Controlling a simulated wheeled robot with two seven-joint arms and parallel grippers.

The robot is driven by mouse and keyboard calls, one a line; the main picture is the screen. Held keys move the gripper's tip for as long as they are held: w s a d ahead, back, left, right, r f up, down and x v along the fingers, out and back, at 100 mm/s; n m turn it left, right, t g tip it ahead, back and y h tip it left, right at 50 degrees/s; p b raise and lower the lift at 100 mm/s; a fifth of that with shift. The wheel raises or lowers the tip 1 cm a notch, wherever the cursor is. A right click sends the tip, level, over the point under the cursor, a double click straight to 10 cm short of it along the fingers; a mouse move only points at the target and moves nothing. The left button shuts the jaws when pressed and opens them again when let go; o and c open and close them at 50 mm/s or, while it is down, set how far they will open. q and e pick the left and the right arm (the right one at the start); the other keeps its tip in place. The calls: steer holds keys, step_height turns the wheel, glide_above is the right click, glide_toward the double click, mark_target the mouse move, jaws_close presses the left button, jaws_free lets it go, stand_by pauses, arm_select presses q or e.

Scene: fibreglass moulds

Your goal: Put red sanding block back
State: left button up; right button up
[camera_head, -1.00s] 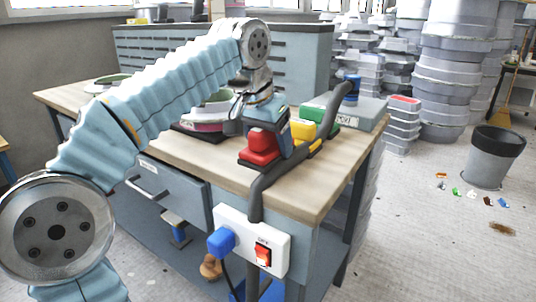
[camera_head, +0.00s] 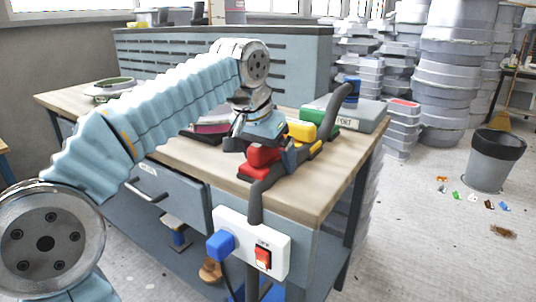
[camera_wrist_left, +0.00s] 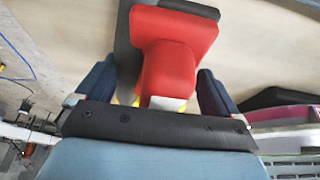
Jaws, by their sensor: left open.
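The red sanding block (camera_head: 262,158) is near the front corner of the workbench, at the near end of a row with a yellow block (camera_head: 301,130) and a green block (camera_head: 315,115). The row is on a dark grey strip. My left gripper (camera_head: 272,150) is low over the red block and open. In the left wrist view the red block (camera_wrist_left: 177,48) lies between the two spread dark fingers of the gripper (camera_wrist_left: 156,84), with gaps beside it. The strip (camera_wrist_left: 125,40) shows under its left side. How fully the block rests on the strip is partly hidden. My right gripper is out of view.
A dark hose (camera_head: 335,105) runs along the row and down to a switch box (camera_head: 250,243) on the bench front. A grey case (camera_head: 358,115) stands behind right. A pink-and-grey mould (camera_head: 212,121) is left of the gripper. Bare wood (camera_head: 320,185) lies to the right.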

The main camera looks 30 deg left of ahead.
arm_select(q)
steer(key=p+v, duration=0.2)
steer(key=v, duration=0.9)
steer(key=shift+r, duration=0.25)
steer(key=shift+s+r, duration=0.2)
steer(key=shift+r, duration=0.15)
